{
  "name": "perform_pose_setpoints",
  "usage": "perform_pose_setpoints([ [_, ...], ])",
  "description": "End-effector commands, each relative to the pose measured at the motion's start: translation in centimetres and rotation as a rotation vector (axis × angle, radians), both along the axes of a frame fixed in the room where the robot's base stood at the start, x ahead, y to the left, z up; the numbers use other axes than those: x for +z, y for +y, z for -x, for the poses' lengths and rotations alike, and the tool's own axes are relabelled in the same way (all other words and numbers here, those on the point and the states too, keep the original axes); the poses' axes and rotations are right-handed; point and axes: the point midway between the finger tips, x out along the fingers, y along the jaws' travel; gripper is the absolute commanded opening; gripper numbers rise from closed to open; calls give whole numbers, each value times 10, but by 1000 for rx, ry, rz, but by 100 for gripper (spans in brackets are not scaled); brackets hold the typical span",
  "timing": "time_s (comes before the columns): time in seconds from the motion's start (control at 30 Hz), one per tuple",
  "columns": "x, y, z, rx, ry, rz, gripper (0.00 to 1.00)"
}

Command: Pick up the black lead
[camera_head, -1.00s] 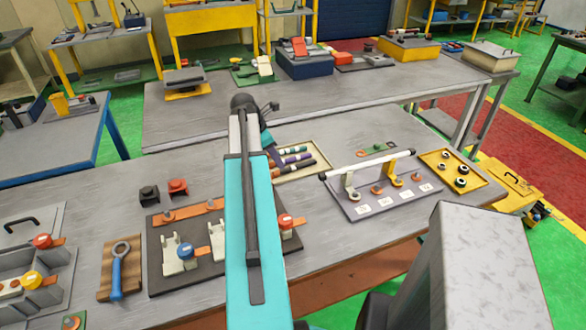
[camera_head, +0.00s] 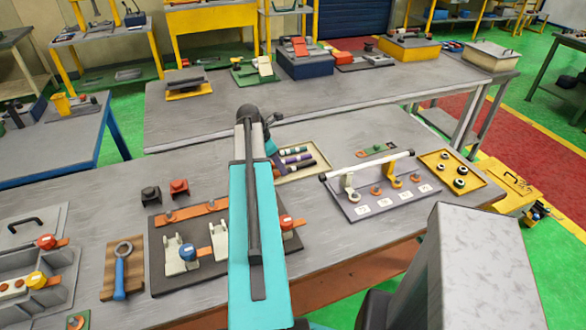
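A cream tray (camera_head: 321,174) on the near bench, just right of my arm, holds several short rods with pale bands. The rod at the back looks dark (camera_head: 288,152) and may be the black lead. A purple rod (camera_head: 297,159) and a brown-orange rod (camera_head: 302,167) lie in front of it. My arm covers the tray's left end. My teal and grey arm rises through the middle of the view, with its dark joint left of and above the tray. My gripper's fingers are hidden, so I cannot tell what they hold or touch.
Right of the tray is a grey board (camera_head: 393,206) with a white bar on raised supports, then a yellow tray (camera_head: 470,183) of rings. A dark fixture board (camera_head: 199,273), a black block (camera_head: 151,195) and a red block (camera_head: 179,187) are left of my arm.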

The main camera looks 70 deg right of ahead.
Motion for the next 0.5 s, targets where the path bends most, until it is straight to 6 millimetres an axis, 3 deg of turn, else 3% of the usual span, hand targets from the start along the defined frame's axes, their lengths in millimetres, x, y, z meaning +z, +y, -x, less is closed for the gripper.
perform_pose_setpoints([
  [0.2, -16, -5, 5, 0, 1, -1, 39],
  [0.5, -23, -7, 7, -1, 0, 0, 39],
])
